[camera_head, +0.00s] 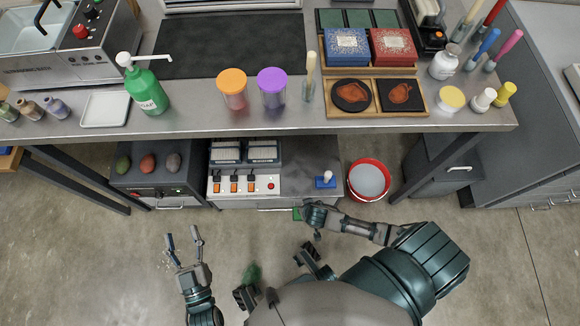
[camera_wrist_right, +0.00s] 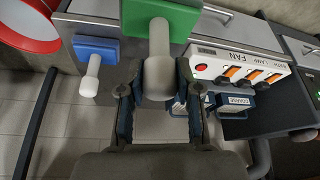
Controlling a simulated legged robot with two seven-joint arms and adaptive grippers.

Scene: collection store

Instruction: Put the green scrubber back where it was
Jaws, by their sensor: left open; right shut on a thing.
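The green scrubber (camera_wrist_right: 178,18) is a green block with a white handle. My right gripper (camera_wrist_right: 160,98) is shut on that handle in the right wrist view. In the head view a bit of the green block (camera_head: 297,214) shows beside my right gripper (camera_head: 310,212), in front of the low cabinet below the bench. A blue scrubber (camera_head: 325,182) with a white handle sits on that cabinet, right of the switch panel; it also shows in the right wrist view (camera_wrist_right: 95,50). My left gripper (camera_head: 183,238) is open and empty over the floor.
The white switch panel (camera_head: 240,185) has orange switches and a red button. A red-rimmed bucket (camera_head: 368,180) stands right of the cabinet. A dark unit with several egg-shaped things (camera_head: 147,164) stands left. The bench (camera_head: 200,122) overhangs these. The floor at the left is clear.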

